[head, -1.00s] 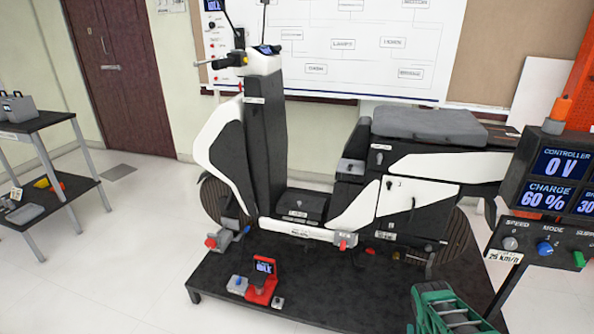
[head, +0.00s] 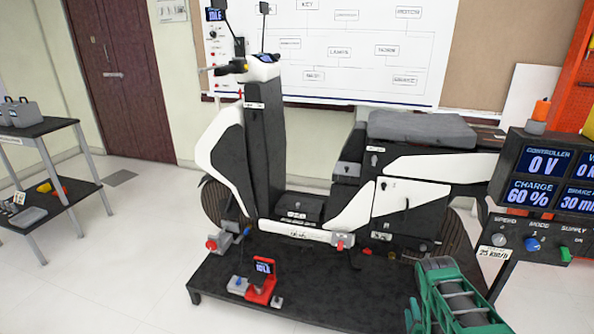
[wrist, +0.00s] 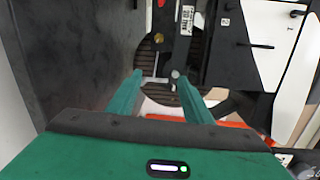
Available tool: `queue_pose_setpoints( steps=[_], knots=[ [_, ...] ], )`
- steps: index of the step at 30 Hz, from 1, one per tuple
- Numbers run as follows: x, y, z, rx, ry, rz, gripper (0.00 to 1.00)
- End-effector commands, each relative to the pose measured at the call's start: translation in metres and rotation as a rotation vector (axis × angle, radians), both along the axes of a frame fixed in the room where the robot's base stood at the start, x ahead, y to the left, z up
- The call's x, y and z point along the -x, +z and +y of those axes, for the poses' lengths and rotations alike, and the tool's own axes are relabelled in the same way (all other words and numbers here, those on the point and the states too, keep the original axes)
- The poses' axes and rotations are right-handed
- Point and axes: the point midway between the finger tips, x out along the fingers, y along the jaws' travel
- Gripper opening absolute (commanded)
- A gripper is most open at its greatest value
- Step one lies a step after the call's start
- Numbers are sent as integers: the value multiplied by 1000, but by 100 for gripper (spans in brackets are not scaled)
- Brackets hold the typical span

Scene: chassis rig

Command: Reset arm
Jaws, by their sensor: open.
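My green gripper (wrist: 158,92) points forward in the wrist view, its two fingers spread apart with nothing between them. Beyond the fingers are the dark wheel and lower rear parts of a white and black scooter. In the head view, part of my green arm (head: 455,300) shows at the bottom right, in front of the platform; the fingertips are not visible there. The scooter (head: 405,205) stands upright on a low black platform (head: 215,275).
A control panel (head: 545,180) with screens and knobs stands at the right, close to my arm. A small red device (head: 262,285) sits on the platform front. A shelf cart (head: 45,130) is at the left. The floor at front left is clear.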

Motion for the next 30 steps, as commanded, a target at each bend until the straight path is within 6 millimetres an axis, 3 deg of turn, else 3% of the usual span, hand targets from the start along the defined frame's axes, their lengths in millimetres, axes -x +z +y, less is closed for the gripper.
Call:
queue_pose_setpoints(
  steps=[6, 15, 23, 30],
  knots=[
    [-57, 53, -8, 122, 61, 109, 46],
    [-108, 137, -20, 311, 150, 295, 46],
    [-119, 216, -33, 459, 222, 458, 46],
    [-104, 288, -42, 576, 290, 611, 46]
  ],
)
